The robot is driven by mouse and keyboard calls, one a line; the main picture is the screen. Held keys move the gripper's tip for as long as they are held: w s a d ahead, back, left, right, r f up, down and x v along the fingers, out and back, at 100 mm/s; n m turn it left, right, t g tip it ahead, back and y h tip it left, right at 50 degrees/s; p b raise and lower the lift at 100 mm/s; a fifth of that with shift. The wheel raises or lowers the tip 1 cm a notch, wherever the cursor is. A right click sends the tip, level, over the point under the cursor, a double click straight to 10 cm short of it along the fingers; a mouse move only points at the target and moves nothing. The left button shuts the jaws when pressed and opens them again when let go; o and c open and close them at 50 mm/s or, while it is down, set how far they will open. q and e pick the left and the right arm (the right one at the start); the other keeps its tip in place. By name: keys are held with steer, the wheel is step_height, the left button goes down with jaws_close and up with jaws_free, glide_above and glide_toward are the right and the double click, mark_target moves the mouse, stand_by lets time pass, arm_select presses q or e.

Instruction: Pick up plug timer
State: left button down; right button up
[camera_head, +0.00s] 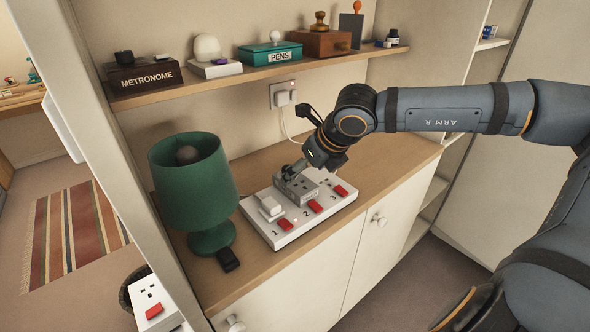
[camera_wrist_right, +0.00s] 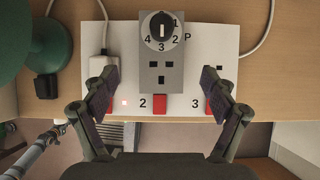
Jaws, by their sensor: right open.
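The plug timer (camera_wrist_right: 161,75) is a grey block with a round numbered dial and a socket face. It sits on the white power strip (camera_wrist_right: 210,50), above the red switch marked 2. In the head view the timer (camera_head: 300,187) is partly hidden by my right gripper (camera_head: 292,172). In the wrist view my right gripper (camera_wrist_right: 159,82) is open, one finger on each side of the timer with a gap to it, and holds nothing. My left gripper is not in view.
A white plug (camera_head: 270,207) is in the strip beside switch 1. A green lamp (camera_head: 195,185) stands left of the strip, with a small black object (camera_head: 228,259) by its base. A shelf (camera_head: 250,72) with boxes runs above. The cabinet top right of the strip is clear.

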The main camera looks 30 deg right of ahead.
mark_target(296, 181)
steer(key=shift+w, duration=0.1)
steer(key=shift+a+f, duration=0.1)
steer(key=shift+f, duration=0.15)
steer(key=shift+w+f+p, duration=0.25)
steer(key=shift+f+p, duration=0.1)
steer(key=shift+p, duration=0.2)
steer(key=x, duration=0.3)
steer(key=shift+w+d+f, duration=0.2)
steer(key=shift+d+f, duration=0.05)
steer(key=shift+w+a+f, duration=0.15)
steer(key=shift+w+f, duration=0.15)
steer(key=shift+f, duration=0.05)
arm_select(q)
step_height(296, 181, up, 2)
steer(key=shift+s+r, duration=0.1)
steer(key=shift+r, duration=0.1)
arm_select(e)
steer(key=c, duration=1.4)
